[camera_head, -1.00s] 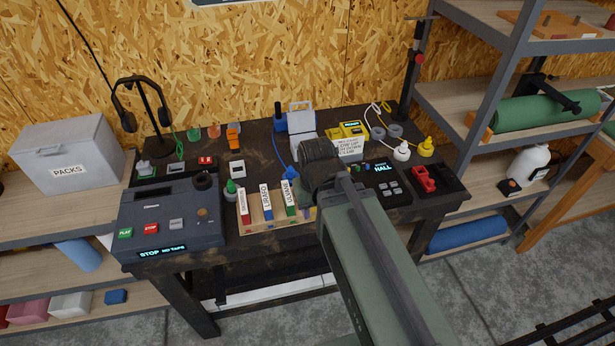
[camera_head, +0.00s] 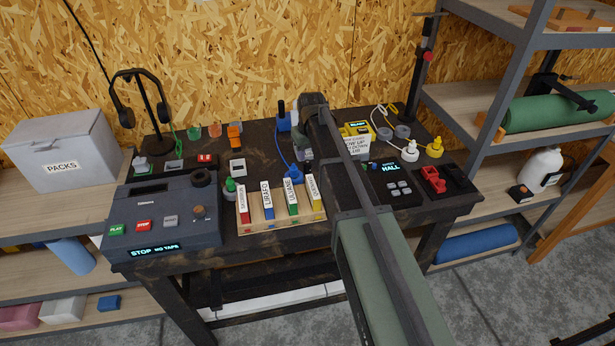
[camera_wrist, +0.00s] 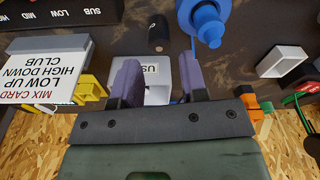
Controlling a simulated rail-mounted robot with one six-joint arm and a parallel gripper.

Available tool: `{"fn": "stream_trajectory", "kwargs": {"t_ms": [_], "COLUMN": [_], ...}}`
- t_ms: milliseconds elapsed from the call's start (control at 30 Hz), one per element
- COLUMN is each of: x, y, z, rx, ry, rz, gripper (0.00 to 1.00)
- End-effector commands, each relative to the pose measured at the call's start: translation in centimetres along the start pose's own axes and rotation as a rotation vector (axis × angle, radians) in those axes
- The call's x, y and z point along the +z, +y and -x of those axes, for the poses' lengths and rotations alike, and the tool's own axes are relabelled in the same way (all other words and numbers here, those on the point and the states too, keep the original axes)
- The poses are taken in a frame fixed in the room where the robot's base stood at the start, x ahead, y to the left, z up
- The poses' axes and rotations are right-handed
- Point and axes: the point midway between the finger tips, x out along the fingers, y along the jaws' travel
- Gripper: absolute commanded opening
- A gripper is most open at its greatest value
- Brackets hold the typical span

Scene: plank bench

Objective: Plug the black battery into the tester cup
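A short black cylinder, which looks like the black battery (camera_wrist: 158,30), shows at the top middle of the wrist view, ahead of and apart from my fingertips. In the head view I cannot make it out behind my arm. My gripper (camera_wrist: 160,75) has two purple fingers spread wide with nothing held between them. A pale box with partly covered lettering (camera_wrist: 157,80) lies beyond them. I cannot surely tell which thing is the tester cup.
A blue round piece (camera_wrist: 208,22) stands beside the black cylinder. The mix card box (camera_head: 356,148) is close by my arm. A rack of labelled cassettes (camera_head: 283,220) stands at the front, left of my arm. A tape deck (camera_head: 165,215) is further left.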

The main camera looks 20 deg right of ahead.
Motion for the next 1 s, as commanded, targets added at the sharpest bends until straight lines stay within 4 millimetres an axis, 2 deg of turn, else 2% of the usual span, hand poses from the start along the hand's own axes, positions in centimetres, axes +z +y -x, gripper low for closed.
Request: {"fn": "stream_trajectory", "kwargs": {"t_ms": [133, 300, 400, 633, 900, 1000], "x": [0.0, -0.1, -0.1, -0.1, -0.1, -0.1], "y": [0.0, 0.1, 0.1, 0.1, 0.1, 0.1], "z": [-0.6, -4.1, -5.5, -5.1, -5.0, -5.0], "rx": [0.000, 0.000, 0.000, 0.000, 0.000, 0.000], "ry": [0.000, 0.000, 0.000, 0.000, 0.000, 0.000], "rz": [0.000, -0.001, -0.001, -0.001, -0.001, -0.001], "gripper": [0.40, 0.40, 0.40, 0.40, 0.00, 0.00]}}
